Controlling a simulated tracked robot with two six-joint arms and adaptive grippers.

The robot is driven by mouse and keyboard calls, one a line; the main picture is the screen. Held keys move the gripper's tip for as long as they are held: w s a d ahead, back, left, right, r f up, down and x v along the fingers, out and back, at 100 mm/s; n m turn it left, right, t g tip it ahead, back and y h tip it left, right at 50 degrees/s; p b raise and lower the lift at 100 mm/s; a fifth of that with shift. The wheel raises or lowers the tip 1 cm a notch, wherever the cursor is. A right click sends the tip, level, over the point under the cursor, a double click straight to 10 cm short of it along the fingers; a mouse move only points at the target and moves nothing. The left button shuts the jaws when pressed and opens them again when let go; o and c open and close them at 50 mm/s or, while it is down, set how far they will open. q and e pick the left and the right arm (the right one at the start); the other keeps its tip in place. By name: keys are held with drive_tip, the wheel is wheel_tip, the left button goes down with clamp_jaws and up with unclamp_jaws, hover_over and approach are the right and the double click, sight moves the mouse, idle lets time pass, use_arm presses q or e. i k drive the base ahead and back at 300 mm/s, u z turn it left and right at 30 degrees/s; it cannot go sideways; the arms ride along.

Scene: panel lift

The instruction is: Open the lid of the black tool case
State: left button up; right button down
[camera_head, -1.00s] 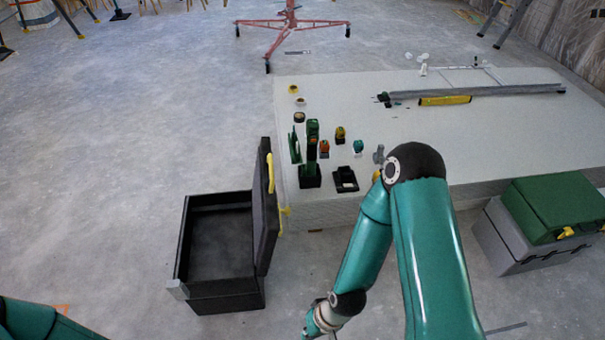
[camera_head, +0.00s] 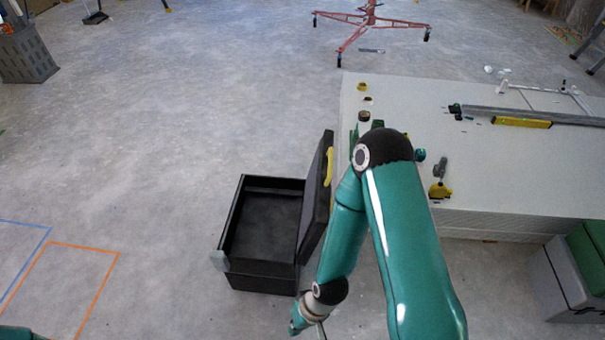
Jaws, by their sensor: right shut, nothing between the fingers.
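The black tool case (camera_head: 262,275) stands on the concrete floor near the middle of the view. Its lid (camera_head: 316,205) stands up, tilted slightly outward, along the case's right side, with a yellow latch (camera_head: 328,167) on it. The dark inside of the case shows and looks empty. My right arm comes in from the bottom right and bends down beside the lid. My right gripper (camera_head: 308,329) is low at the bottom edge, shut and empty, in front of and right of the case, apart from it. The left gripper is out of view; only a bit of my left arm shows bottom left.
A stack of white panels (camera_head: 500,190) lies right of the case, with tools and a yellow level (camera_head: 522,122) on top. A grey-green case (camera_head: 570,275) stands at the right edge. A red wheeled stand (camera_head: 370,20) is at the back.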

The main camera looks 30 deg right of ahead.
sight(316, 205)
drive_tip(key=u, duration=0.6)
drive_tip(key=i, duration=0.6)
drive_tip(key=z, duration=1.3)
drive_tip(key=i, duration=0.55)
drive_tip(key=z, duration=0.05)
